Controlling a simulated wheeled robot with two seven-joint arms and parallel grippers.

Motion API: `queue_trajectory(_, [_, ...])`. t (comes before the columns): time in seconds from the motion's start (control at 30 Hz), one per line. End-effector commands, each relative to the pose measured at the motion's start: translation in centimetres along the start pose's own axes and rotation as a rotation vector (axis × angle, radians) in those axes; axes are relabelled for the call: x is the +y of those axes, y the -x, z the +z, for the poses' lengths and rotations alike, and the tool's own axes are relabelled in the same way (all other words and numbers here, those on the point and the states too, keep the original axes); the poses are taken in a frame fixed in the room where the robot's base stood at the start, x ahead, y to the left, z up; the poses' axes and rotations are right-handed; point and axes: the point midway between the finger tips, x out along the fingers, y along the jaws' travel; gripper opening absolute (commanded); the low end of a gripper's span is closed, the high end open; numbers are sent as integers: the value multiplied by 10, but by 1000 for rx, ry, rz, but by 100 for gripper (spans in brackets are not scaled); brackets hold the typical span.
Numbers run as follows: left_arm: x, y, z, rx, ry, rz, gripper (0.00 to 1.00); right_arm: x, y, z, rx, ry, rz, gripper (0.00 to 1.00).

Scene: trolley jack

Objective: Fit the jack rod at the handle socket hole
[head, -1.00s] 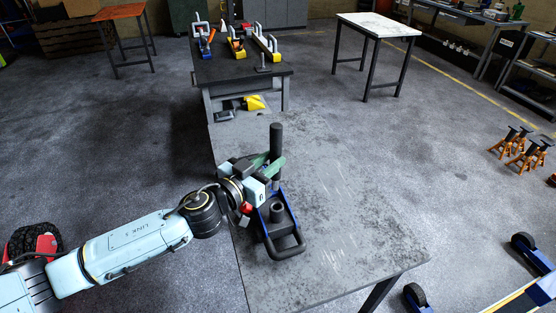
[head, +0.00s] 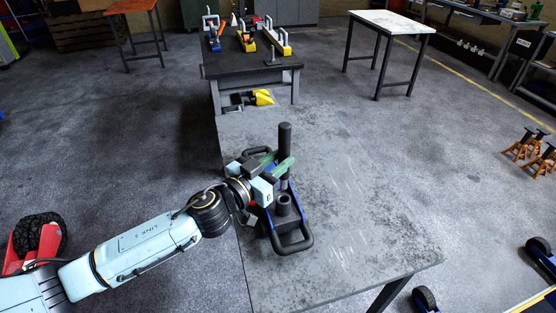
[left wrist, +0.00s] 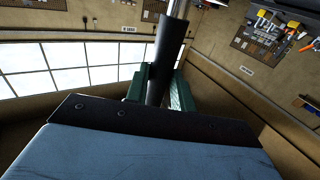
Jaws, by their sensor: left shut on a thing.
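My left gripper (head: 277,170) comes in from the left and is shut on the dark jack rod (head: 285,137), holding it roughly upright. The rod also shows in the left wrist view (left wrist: 164,48) between the green fingers. The blue and black trolley jack (head: 293,240) stands on the grey table. Its dark round handle socket (head: 284,203) faces up at the near side of the rod. The rod's lower part shows just behind the socket; I cannot tell whether its end touches anything. The gripper hides part of the jack. My right gripper is not in view.
The grey table (head: 365,240) is clear to the right of the jack. A black workbench (head: 245,66) with several clamps and tools stands beyond it. A white-topped table (head: 392,22) is at the back right. Orange jack stands (head: 528,145) are on the floor at the right.

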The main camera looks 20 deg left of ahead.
Motion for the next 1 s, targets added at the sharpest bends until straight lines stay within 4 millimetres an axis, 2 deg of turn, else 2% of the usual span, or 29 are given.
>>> queue_trajectory(0.1, [0,0,14,2,2,1,0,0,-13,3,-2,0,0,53])
queue_trajectory(0.33, [0,0,27,3,1,1,0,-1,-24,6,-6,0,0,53])
queue_trajectory(1.0, [0,0,29,2,0,1,0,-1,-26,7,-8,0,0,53])
